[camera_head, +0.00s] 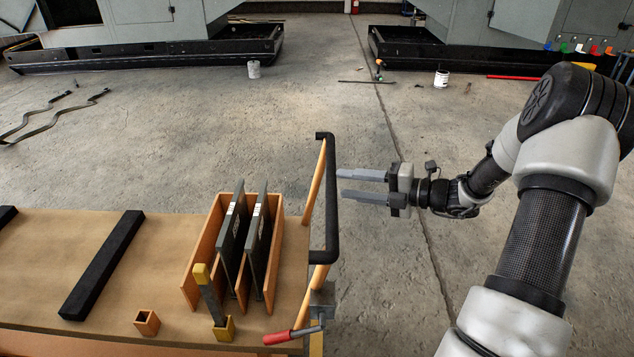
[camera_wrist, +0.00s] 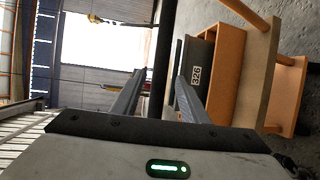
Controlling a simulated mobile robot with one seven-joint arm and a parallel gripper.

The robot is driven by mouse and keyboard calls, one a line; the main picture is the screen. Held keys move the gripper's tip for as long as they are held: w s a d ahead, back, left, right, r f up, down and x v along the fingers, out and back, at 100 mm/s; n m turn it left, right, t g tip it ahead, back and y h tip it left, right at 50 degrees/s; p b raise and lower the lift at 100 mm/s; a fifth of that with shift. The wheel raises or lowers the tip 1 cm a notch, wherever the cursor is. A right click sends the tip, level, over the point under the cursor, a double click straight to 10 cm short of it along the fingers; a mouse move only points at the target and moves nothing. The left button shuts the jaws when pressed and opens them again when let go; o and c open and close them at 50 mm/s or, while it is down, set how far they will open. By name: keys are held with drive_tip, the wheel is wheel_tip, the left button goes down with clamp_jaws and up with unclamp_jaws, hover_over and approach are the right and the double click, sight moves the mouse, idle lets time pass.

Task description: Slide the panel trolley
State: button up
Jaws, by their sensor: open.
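The panel trolley (camera_head: 185,230) has a tan wooden deck and stands at the lower left in the head view. Its black push bar (camera_head: 331,225), on wooden posts, rises at the right end. The bar also shows in the wrist view (camera_wrist: 164,45), between the finger lines. My gripper (camera_head: 341,184) is open, with its fingers pointing left at the bar. Their tips are close to it; I cannot tell whether they touch. Two dark panels (camera_head: 258,245) stand in an orange slotted rack on the deck. A panel labelled 326 (camera_wrist: 197,75) shows in the wrist view.
A red-handled lever (camera_head: 290,335) is at the trolley's near right corner. A black bar (camera_head: 103,265) lies on the deck. Grey cabinets (camera_head: 150,40) stand behind; the floor between is mostly clear.

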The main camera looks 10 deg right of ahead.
drive_tip(key=x, duration=0.9)
drive_tip(key=shift+w+a+b, duration=0.15)
drive_tip(key=shift+a+b, duration=0.05)
drive_tip(key=shift+b, duration=0.2)
clamp_jaws()
